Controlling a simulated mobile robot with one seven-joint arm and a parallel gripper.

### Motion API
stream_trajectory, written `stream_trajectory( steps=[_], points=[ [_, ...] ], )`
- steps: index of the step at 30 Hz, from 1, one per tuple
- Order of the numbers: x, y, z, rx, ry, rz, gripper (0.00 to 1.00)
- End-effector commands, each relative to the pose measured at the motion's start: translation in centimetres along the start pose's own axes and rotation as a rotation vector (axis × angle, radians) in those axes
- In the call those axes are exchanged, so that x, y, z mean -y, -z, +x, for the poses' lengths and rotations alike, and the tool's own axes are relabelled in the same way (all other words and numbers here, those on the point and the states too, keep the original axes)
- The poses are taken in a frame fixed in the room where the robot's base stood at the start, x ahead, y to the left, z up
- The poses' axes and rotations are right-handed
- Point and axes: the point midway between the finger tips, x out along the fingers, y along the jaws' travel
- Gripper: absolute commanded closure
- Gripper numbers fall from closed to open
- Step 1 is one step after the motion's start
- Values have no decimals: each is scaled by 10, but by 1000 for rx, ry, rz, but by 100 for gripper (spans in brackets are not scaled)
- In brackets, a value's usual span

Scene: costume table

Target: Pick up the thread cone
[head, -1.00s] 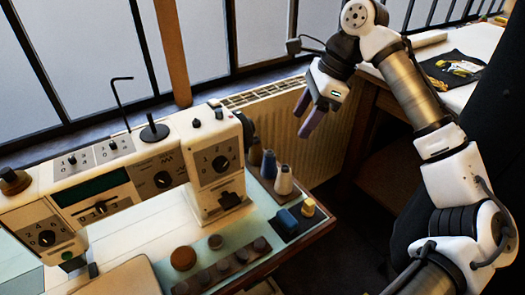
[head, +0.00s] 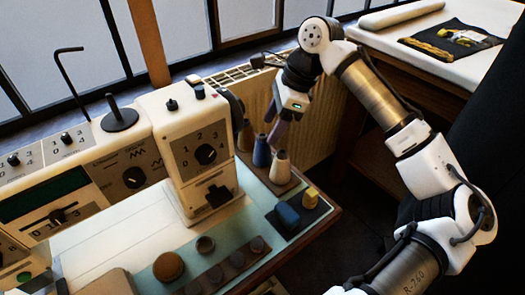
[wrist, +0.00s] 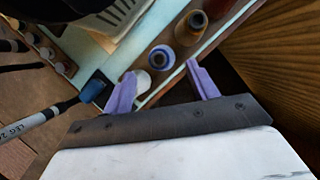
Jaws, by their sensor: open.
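Three thread cones stand in a row near the right edge of the sewing table: a brown one (head: 245,136), a blue one (head: 261,151) and a pale cream one (head: 281,168). The wrist view shows the brown cone (wrist: 190,28), the blue cone (wrist: 161,57) and the pale cone (wrist: 141,82) from above. My gripper (head: 277,136) is open and empty, its purple fingers pointing down just behind and above the cones. In the wrist view the gripper (wrist: 162,73) has the pale cone beside its left fingertip and the blue cone just beyond the gap.
The sewing machine (head: 195,150) stands left of the cones. A ribbed radiator (head: 318,120) is behind. A side table (head: 400,18) stands back right.

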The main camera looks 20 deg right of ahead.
Motion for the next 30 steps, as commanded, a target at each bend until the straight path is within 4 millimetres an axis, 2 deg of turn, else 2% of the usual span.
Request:
stream_trajectory(
  steps=[12, 20, 23, 30],
  points=[
    [-1, -5, 50, -1, -1, -1, 41],
    [-1, -5, 53, 0, 0, -1, 41],
    [-1, -5, 53, 0, 0, -1, 52],
    [-1, -5, 53, 0, 0, -1, 83]
  ],
)
